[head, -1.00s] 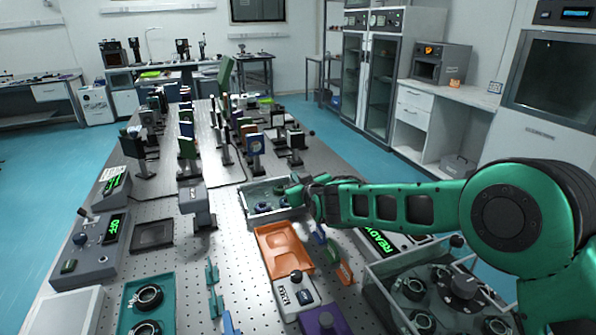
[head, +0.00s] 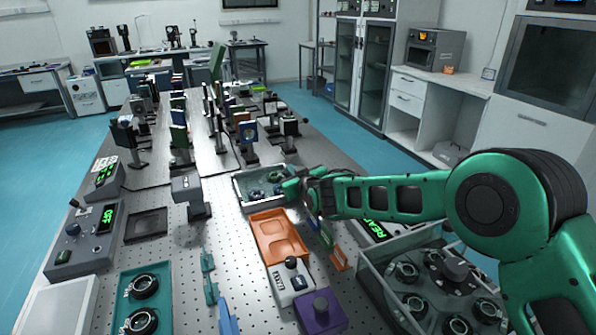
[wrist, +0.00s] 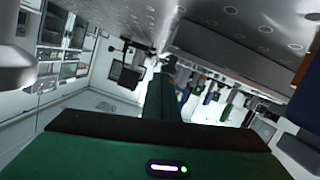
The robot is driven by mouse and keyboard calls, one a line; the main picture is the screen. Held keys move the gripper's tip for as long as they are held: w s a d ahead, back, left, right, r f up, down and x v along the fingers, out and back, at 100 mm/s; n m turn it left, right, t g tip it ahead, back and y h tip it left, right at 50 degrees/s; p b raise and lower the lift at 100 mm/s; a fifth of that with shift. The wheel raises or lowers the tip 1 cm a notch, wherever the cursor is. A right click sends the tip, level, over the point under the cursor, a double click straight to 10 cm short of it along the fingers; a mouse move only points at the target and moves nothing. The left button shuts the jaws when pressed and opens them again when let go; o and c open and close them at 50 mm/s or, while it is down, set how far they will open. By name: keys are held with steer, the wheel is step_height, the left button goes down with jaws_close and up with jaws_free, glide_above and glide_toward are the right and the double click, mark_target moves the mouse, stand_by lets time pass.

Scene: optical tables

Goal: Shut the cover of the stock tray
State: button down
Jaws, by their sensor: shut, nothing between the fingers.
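A pale grey tray (head: 243,204) holding dark round parts (head: 256,193) sits mid-table in the head view, and I take it for the stock tray. Its rim shows, but I cannot make out its cover or how far that stands open. My gripper (head: 292,188) is shut and empty at the tray's right side, low over its right edge. I cannot tell whether it touches the tray. The gripper and wrist hide that edge. In the wrist view a green finger part (wrist: 160,100) reaches away from the camera; the tray is not recognisable there.
An orange tray (head: 270,226) lies just in front. A clear-walled box (head: 375,284) with several ring mounts stands under my arm at the right. Several upright optics mounts (head: 247,132) crowd the table behind. A teal tray (head: 128,285) lies front left.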

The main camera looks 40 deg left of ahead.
steer(key=r, duration=0.4)
steer(key=shift+d, duration=0.3)
steer(key=v, duration=0.9)
steer(key=shift+d, duration=0.25)
steer(key=shift+r, duration=0.1)
